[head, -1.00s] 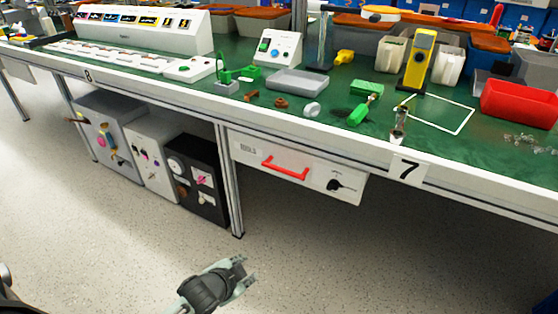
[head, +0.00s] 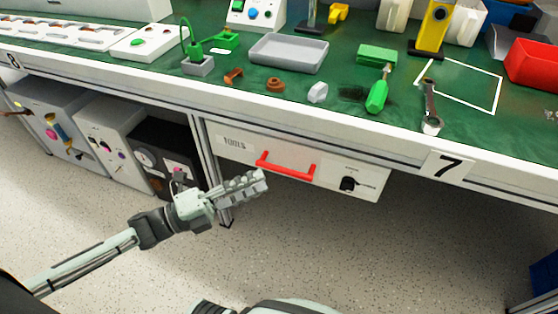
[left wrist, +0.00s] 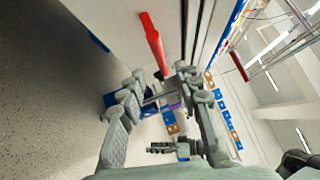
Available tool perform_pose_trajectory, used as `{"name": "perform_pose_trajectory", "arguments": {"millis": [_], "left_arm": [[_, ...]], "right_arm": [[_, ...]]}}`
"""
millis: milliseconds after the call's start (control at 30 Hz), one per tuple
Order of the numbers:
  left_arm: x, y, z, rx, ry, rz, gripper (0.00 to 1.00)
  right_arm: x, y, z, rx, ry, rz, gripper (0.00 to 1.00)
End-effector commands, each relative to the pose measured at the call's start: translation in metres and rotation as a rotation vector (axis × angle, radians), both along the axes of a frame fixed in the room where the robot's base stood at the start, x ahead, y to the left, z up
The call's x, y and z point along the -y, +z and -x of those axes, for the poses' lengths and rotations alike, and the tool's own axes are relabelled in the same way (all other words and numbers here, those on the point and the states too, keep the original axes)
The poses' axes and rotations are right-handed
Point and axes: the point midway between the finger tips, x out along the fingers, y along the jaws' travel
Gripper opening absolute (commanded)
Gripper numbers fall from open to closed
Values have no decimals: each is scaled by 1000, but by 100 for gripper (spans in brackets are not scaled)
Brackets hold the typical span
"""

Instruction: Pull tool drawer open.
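The tool drawer (head: 285,153) is a white box front marked TOOLS, under the green workbench. It looks shut. Its red bar handle (head: 285,166) is in the middle of the front, and a black rotary switch (head: 348,184) is at its right. My left gripper (head: 262,180) is just below and left of the handle, apart from it. In the left wrist view the gripper's fingers (left wrist: 158,95) are spread with nothing between them, and the red handle (left wrist: 153,42) lies ahead of and above the fingertips.
A metal table leg (head: 207,150) stands left of the drawer, close to my left gripper. Grey, white and black boxes (head: 165,155) stand further left under the bench. The bench top (head: 335,105) holds a grey tray, tools and a red bin. The floor below the drawer is clear.

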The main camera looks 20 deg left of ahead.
Motion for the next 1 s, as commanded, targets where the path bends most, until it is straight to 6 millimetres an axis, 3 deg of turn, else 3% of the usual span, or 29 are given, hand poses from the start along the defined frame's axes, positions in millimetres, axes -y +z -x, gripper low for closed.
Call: {"name": "perform_pose_trajectory", "arguments": {"millis": [500,867,1000], "left_arm": [[51,11,-47,2,-2,2,33],[56,11,-51,1,-1,2,33],[56,11,-51,1,-1,2,17]], "right_arm": [[5,-12,-1,-10,3,6,40],[3,-13,-8,0,2,1,40],[2,-12,-8,1,1,-3,40]]}}
